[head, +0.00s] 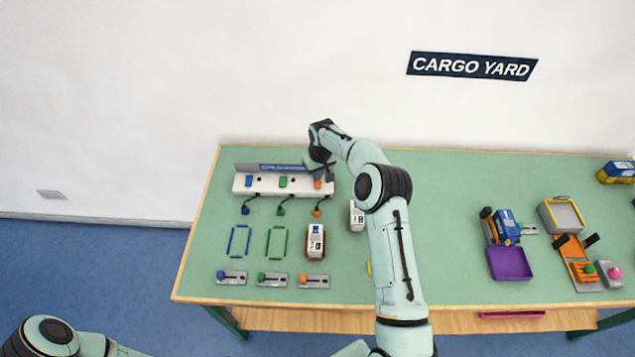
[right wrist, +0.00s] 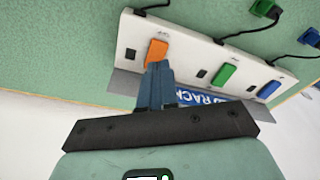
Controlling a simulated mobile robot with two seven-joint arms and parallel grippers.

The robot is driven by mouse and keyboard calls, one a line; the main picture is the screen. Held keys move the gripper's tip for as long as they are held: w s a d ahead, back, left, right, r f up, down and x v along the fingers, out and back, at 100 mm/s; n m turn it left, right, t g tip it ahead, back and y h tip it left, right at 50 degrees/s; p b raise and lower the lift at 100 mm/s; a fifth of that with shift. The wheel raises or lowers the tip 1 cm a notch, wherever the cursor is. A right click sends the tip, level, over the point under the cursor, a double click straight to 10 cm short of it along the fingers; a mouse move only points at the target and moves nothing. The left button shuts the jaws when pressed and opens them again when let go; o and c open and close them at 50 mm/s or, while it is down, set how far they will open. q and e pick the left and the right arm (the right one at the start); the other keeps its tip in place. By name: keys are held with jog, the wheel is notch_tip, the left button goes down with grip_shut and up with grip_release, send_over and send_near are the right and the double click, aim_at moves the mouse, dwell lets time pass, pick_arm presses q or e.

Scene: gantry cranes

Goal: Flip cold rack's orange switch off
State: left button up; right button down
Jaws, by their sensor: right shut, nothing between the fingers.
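The cold rack (head: 299,188) is a long white box with a blue sign at the back of the green table. It carries blue, green and orange rocker switches in a row. The orange switch (head: 317,184) is at its right end in the head view; in the right wrist view the orange switch (right wrist: 157,50) is at the left. My right gripper (right wrist: 156,68) is shut and empty, its fingertips at the sign-side edge of the orange switch; I cannot tell whether they touch. In the head view the right gripper (head: 326,175) partly covers the rack's right end. My left gripper is out of view.
The green switch (head: 283,182) and blue switch (head: 249,181) sit beside the orange one. Cables with plugs hang from the rack's front. A white container (head: 316,240) stands in front. A purple tray (head: 510,264) and a blue machine (head: 506,228) stand at the right.

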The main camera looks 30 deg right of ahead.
aim_at(318, 185)
jog(key=shift+s+r, duration=0.1)
jog(key=shift+r, duration=1.8)
